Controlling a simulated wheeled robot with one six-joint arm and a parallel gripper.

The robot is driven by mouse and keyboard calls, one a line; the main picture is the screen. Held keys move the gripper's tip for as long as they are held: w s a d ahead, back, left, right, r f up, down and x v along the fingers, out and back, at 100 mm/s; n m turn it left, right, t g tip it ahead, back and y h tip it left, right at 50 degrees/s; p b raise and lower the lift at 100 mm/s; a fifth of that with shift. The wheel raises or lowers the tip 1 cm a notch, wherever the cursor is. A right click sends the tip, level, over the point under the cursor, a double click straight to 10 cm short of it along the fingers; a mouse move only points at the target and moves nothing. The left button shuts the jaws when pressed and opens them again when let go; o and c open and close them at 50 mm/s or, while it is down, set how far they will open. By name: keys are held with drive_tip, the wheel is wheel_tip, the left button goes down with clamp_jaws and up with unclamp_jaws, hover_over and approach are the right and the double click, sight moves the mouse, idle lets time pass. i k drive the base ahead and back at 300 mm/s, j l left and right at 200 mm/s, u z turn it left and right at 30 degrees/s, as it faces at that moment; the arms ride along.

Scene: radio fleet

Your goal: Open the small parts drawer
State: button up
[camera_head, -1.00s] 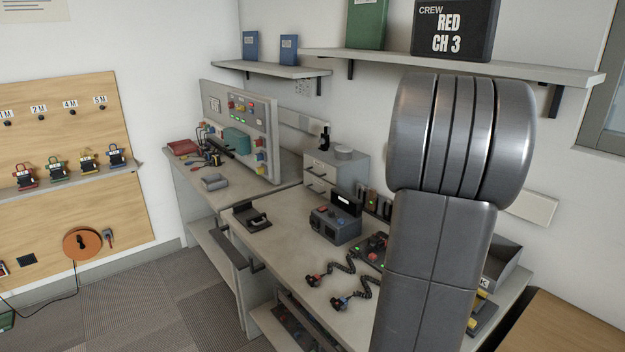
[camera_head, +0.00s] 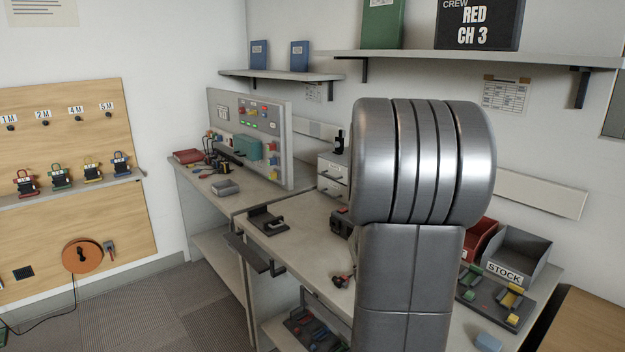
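A small light-grey drawer cabinet (camera_head: 332,178) stands on the far part of the workbench, against the back wall. Its drawer fronts have dark handles and look closed. My large grey arm hides its right side. I cannot read its label, so I cannot tell which drawer is the small parts drawer. My gripper is not in view; only thick links of my arm show, in front of the bench.
The workbench (camera_head: 300,238) runs along the wall, with a grey upright panel (camera_head: 270,140) left of the cabinet. A black stand (camera_head: 268,220) sits near its front edge. A grey STOCK bin (camera_head: 518,255) and a red bin (camera_head: 480,240) stand at right.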

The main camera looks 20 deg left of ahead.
sight(337, 171)
drive_tip(key=i+j, duration=0.1)
drive_tip(key=j, duration=0.3)
drive_tip(key=i+j, duration=0.1)
drive_tip(key=j, duration=0.35)
drive_tip(key=i+j, duration=0.1)
drive_tip(key=j, duration=0.3)
drive_tip(key=i+j, duration=0.1)
drive_tip(key=j, duration=0.35)
drive_tip(key=i+j, duration=0.1)
drive_tip(key=j, duration=0.3)
drive_tip(key=i+j, duration=0.15)
drive_tip(key=i, duration=0.6)
